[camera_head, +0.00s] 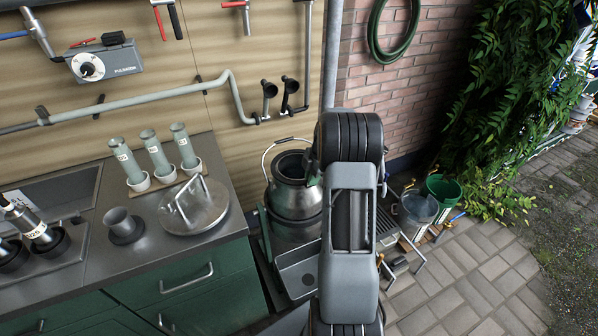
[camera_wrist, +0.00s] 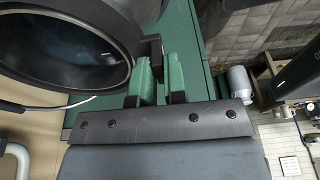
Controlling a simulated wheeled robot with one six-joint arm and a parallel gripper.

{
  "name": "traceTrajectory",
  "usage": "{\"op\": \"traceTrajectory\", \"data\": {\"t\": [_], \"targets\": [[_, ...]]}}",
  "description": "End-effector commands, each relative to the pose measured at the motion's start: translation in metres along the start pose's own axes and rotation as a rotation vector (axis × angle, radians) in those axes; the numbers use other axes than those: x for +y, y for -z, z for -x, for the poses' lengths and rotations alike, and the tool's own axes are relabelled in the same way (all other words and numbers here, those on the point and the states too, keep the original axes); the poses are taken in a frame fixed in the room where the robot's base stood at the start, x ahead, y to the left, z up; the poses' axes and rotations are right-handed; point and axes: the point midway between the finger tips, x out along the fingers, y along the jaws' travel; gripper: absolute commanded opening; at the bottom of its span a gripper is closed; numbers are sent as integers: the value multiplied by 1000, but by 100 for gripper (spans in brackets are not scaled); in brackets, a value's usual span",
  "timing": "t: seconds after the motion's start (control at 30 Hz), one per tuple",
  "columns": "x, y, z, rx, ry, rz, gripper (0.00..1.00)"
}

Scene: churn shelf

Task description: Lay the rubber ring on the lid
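In the wrist view a thick black band, seemingly the rubber ring (camera_wrist: 120,38), runs round the churn's mouth at upper left. The round metal lid (camera_head: 208,212) with its bar handle lies on the counter. My gripper (camera_wrist: 159,72) is at the churn's right side; its green fingers stand a little apart. A black tab-like piece by the band reaches toward the gap between them. I cannot tell whether they grip it.
Several grey-green tubes (camera_head: 156,152) stand in white cups behind the lid, and a dark funnel-like cup (camera_head: 124,226) stands left of it. A green bucket (camera_head: 443,190) is at right. Paving at right is open.

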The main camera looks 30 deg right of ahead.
Motion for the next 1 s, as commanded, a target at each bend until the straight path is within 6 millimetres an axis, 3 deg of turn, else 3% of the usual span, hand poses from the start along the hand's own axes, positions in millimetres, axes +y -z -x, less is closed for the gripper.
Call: {"op": "traceTrajectory", "data": {"t": [0.13, 0.47, 1.0], "targets": [[0, 0, 0, 0, 0, 0, 0], [0, 0, 2, 0, 0, 0, 0], [0, 8, 32, 0, 0, 0, 0]]}}
